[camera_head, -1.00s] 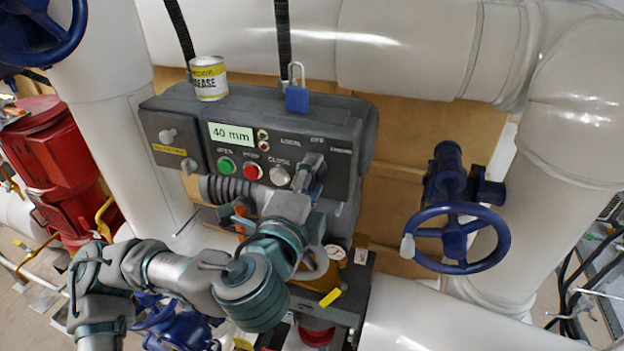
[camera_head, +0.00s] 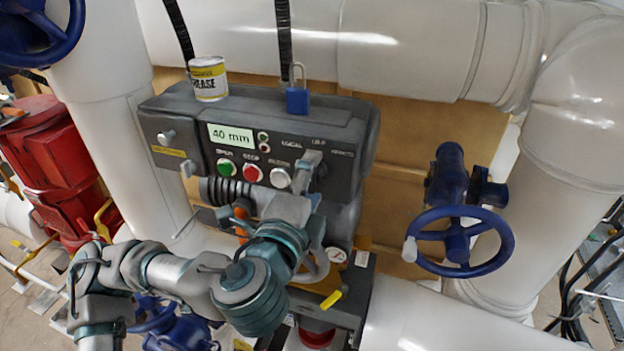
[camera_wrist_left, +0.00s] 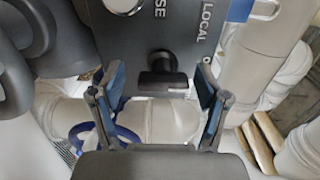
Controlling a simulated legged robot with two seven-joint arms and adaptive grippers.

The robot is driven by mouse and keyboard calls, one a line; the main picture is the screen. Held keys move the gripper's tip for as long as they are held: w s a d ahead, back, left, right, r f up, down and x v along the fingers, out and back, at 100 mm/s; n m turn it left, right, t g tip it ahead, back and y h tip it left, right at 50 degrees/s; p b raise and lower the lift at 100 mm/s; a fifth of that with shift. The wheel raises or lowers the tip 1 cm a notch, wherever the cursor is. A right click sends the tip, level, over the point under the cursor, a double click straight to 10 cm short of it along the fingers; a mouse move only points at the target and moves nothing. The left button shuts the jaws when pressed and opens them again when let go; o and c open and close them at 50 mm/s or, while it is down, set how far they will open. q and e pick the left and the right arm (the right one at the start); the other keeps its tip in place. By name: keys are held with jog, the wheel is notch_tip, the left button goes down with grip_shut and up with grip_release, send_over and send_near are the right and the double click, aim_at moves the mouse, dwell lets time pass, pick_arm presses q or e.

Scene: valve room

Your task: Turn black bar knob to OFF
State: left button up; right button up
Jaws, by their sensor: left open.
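The black bar knob (camera_wrist_left: 162,78) sits on the dark panel in the left wrist view, below the printed letters "LOCAL". My left gripper (camera_wrist_left: 160,100) is open, with one finger on each side of the knob and a visible gap to both. In the head view my left gripper (camera_head: 308,172) is at the right part of the control box (camera_head: 355,130), in front of the knob and covering most of it. The labels LOCAL, OFF and REMOTE are printed above the knob's place. My right gripper is not in view.
Green (camera_head: 226,168), red (camera_head: 252,174) and white (camera_head: 280,178) buttons lie left of my gripper. A grease can (camera_head: 209,80) and a blue padlock (camera_head: 297,98) stand on top of the box. A blue handwheel valve (camera_head: 458,240) is to the right.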

pick_arm(q)
jog(key=v, duration=1.1)
